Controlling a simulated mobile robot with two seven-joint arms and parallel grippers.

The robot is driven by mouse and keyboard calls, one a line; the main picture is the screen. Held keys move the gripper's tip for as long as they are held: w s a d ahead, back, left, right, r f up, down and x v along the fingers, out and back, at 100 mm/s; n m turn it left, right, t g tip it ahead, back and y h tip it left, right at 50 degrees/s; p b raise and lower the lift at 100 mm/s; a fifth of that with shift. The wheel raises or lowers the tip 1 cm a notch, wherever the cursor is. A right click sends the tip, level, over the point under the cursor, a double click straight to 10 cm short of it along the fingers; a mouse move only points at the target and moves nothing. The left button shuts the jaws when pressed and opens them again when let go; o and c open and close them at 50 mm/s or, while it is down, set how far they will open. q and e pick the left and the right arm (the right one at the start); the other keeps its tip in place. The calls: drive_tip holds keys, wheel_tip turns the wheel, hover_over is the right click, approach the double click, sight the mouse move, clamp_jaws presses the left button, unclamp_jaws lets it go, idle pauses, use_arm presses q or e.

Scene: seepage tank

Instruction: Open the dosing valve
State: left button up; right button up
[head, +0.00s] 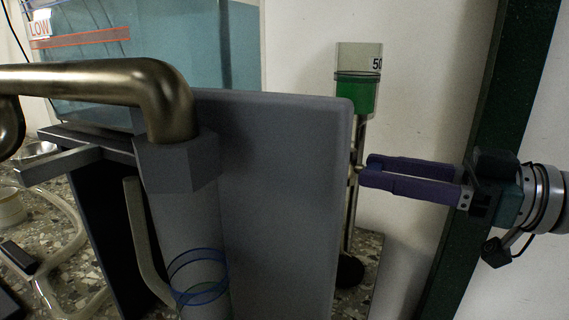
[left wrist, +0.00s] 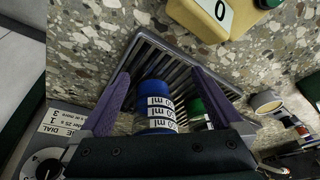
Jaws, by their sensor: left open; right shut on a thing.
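The dosing valve (head: 355,170) is a small metal part on the upright stand, below a clear reservoir (head: 356,95) of green liquid marked "50". My right gripper (head: 364,172) comes in from the right in the head view. Its purple fingers are close together and shut at the valve; its handle is hidden between or behind the fingertips. My left gripper (left wrist: 159,74) shows in the left wrist view with its purple fingers apart. It is open above a slatted grey tray (left wrist: 150,45), with a blue cylinder (left wrist: 155,95) marked "ml" between the fingers.
A large grey panel (head: 275,170) and a brass pipe (head: 90,75) stand before a tank (head: 200,45) of bluish water. A dark green post (head: 490,150) is behind my right gripper. A dial box (left wrist: 42,145) and a yellowish block (left wrist: 215,15) lie around the tray.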

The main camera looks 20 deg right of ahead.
use_arm(q)
drive_tip(key=shift+r, duration=0.2)
use_arm(e)
drive_tip(key=shift+r+n, duration=0.1)
drive_tip(key=shift+n, duration=0.2)
clamp_jaws()
use_arm(q)
drive_tip(key=shift+r+p, duration=0.65)
drive_tip(key=shift+p, duration=0.2)
drive_tip(key=shift+r+p, duration=0.65)
drive_tip(key=shift+r, duration=0.15)
use_arm(e)
drive_tip(key=n, duration=1.7)
drive_tip(key=shift+s+a+f, duration=0.1)
drive_tip(key=shift+f, duration=0.1)
drive_tip(key=shift+n, duration=0.4)
drive_tip(key=o, duration=1.2)
unclamp_jaws()
drive_tip(key=shift+o, duration=0.2)
